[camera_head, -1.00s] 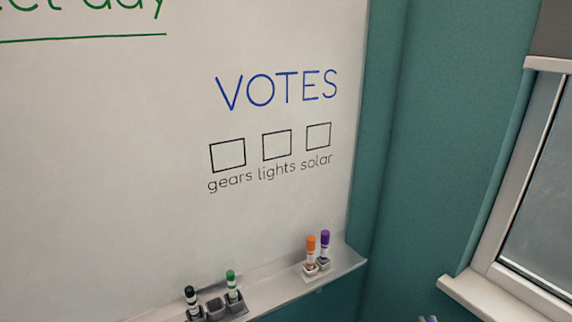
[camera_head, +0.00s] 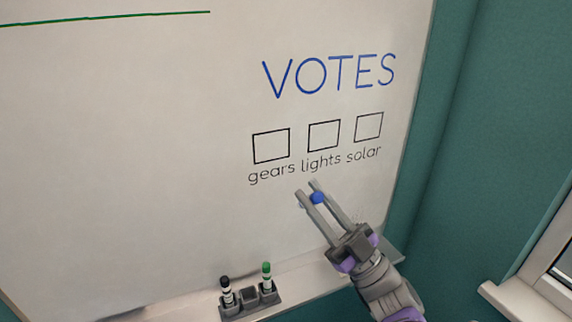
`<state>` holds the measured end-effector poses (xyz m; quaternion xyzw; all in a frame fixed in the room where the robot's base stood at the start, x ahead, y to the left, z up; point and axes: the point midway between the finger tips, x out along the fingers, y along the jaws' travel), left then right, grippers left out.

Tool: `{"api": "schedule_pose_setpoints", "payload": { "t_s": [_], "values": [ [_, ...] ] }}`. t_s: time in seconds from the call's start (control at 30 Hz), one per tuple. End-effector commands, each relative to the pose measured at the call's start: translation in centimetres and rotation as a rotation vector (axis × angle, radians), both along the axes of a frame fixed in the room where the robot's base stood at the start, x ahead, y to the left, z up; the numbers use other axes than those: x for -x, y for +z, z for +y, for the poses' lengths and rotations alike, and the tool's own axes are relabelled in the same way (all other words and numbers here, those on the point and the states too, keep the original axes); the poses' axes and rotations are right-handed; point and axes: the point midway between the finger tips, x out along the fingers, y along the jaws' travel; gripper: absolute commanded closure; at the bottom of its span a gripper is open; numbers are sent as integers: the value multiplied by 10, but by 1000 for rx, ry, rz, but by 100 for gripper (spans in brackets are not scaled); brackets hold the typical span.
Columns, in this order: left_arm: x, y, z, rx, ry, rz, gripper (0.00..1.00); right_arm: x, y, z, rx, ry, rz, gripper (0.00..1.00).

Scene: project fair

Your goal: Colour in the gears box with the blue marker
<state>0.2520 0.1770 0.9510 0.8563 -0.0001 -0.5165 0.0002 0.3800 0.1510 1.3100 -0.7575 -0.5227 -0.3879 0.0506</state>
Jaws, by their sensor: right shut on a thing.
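The gears box (camera_head: 271,146) is an empty black-outlined square on the whiteboard (camera_head: 120,150), above the word "gears". My right gripper (camera_head: 308,192) is in front of the board, below the word "lights" and to the lower right of the gears box. It is shut on the blue marker (camera_head: 317,198). Only a small round blue part of the marker shows between the fingers; the rest is hidden. I cannot tell whether the marker is capped or how far it is from the board. My left gripper is not in view.
The lights box (camera_head: 324,135) and solar box (camera_head: 368,127) are empty, under the blue word VOTES (camera_head: 329,74). Below, a black marker (camera_head: 227,291) and green marker (camera_head: 267,277) stand upright in a holder on the ledge (camera_head: 313,284). A window (camera_head: 548,260) is at lower right.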

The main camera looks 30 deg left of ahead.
Motion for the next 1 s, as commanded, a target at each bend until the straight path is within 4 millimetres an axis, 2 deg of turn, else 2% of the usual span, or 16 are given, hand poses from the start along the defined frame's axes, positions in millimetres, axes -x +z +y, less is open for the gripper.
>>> {"api": "schedule_pose_setpoints", "payload": {
  "t_s": [0.03,0.2,0.37,0.47,1.0],
  "values": [
    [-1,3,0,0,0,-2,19,17,21,8,-25,36,-26,100],
    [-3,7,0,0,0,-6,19,56,69,17,-91,104,-91,100],
    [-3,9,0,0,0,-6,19,72,88,19,-118,129,-115,100],
    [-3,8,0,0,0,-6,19,72,90,21,-122,133,-118,100],
    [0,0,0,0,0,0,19,39,90,59,-122,132,-117,100]
  ]
}}
